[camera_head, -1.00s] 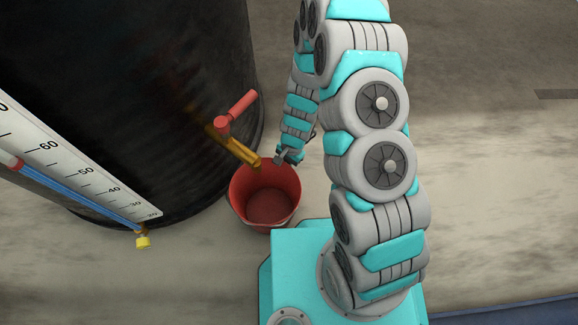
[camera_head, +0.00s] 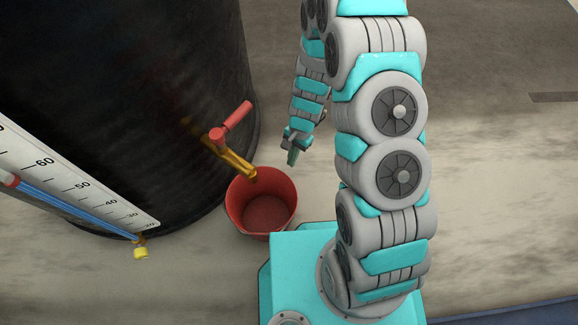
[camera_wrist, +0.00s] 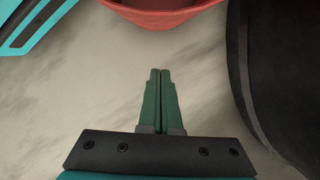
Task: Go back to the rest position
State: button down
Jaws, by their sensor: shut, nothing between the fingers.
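My gripper (camera_head: 293,156) hangs at the end of my arm, to the right of the brass tap and above the floor, just beyond the bucket's upper right rim in the head view. In the wrist view my gripper (camera_wrist: 160,75) shows its two green fingers pressed together with nothing between them. It touches neither the bucket nor the tap.
A red bucket (camera_head: 235,200) stands on the floor under the brass tap (camera_head: 236,163) with its red handle (camera_head: 233,119). The tap is on a large black tank (camera_head: 110,90). A scale board (camera_head: 70,180) with a blue tube is at left.

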jog(key=shift+v, duration=2)
jog(key=s+d+r+n+p, duration=0.1)
jog(key=s+r+n, duration=0.15)
jog(key=r, duration=0.85)
jog(key=s+d+r+n+p, duration=0.1)
jog(key=s+d+r+n, duration=0.15)
jog(key=r, duration=0.85)
jog(key=s+d+r+n+h+p, duration=0.1)
jog(key=s+d+r, duration=0.2)
jog(key=s+r, duration=0.5)
jog(key=s+d+r+n+h+p, duration=0.1)
jog(key=s+d+r, duration=0.3)
jog(key=s+r, duration=0.4)
jog(key=s+n, duration=0.1)
jog(key=s, duration=0.1)
jog(key=shift+s+t, duration=0.4)
jog(key=shift+a, duration=0.1)
